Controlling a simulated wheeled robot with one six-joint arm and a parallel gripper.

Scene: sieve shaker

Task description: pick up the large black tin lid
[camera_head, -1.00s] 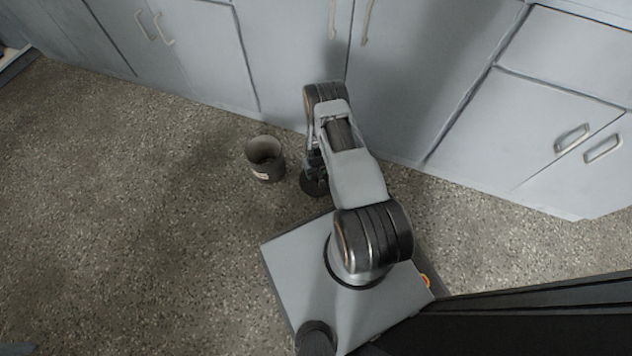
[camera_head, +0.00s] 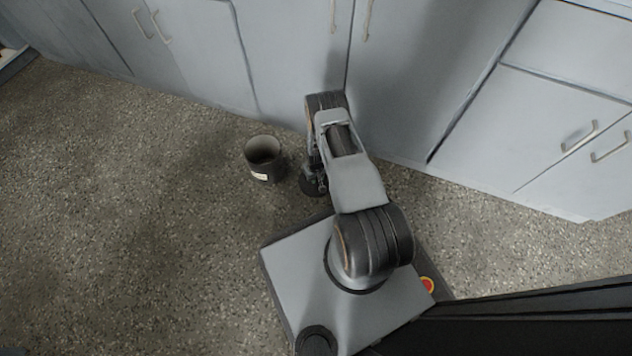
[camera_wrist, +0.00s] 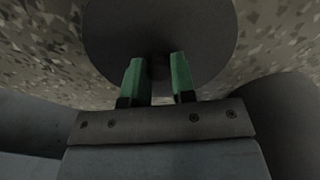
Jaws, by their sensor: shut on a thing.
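The large black tin lid (camera_wrist: 205,25) is a dark round disc at the top of the wrist view. My gripper (camera_wrist: 160,75) has its two green fingers at the lid's middle, shut on a part of it that is too dark to make out. In the head view, the lid (camera_head: 309,190) shows only as a dark edge beneath my arm, close to the floor. Whether it touches the floor cannot be told.
An open dark tin (camera_head: 262,172) with a pale label stands on the speckled floor, just left of the lid. Grey cabinets (camera_head: 290,60) with handles run along the back, close behind my arm. The floor at the left is clear.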

